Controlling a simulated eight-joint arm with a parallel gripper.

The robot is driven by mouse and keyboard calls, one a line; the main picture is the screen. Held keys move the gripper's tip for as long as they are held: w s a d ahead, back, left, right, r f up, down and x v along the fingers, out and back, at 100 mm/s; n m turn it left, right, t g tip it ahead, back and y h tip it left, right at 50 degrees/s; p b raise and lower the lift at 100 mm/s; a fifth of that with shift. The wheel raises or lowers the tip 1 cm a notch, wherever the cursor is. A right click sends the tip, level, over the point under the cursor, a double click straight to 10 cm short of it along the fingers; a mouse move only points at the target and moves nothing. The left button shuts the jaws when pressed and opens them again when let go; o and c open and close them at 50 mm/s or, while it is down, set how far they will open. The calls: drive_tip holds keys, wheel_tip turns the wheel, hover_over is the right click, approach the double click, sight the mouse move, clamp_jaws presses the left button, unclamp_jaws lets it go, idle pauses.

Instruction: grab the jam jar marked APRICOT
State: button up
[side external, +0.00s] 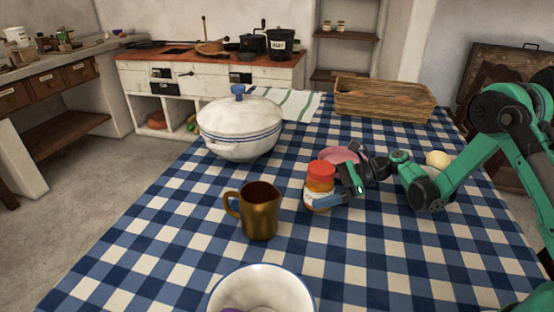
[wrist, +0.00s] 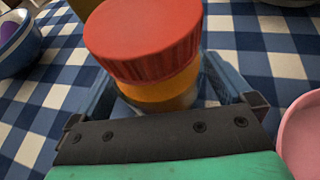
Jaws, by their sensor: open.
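A jam jar (side external: 320,184) with a red-orange lid and orange contents stands upright on the checked tablecloth. I cannot read any name on its label. In the wrist view the jar (wrist: 150,50) fills the middle, its ribbed lid nearest the camera. My gripper (side external: 338,194) is low at the jar's right side in the side view. In the wrist view its open fingers (wrist: 165,95) lie on either side of the jar's body. The jar hides part of the fingers, and I cannot tell whether they touch it.
A brass mug (side external: 260,212) stands left of the jar, with a white bowl (side external: 262,290) in front. A pink dish (side external: 340,155) is close behind the jar and shows at right in the wrist view (wrist: 302,135). A lidded white pot (side external: 240,125) and wooden tray (side external: 384,100) stand farther back.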

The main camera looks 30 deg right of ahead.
drive_tip(key=shift+c, duration=0.2)
drive_tip(key=c, duration=1.4)
clamp_jaws()
drive_tip(key=shift+r, duration=0.1)
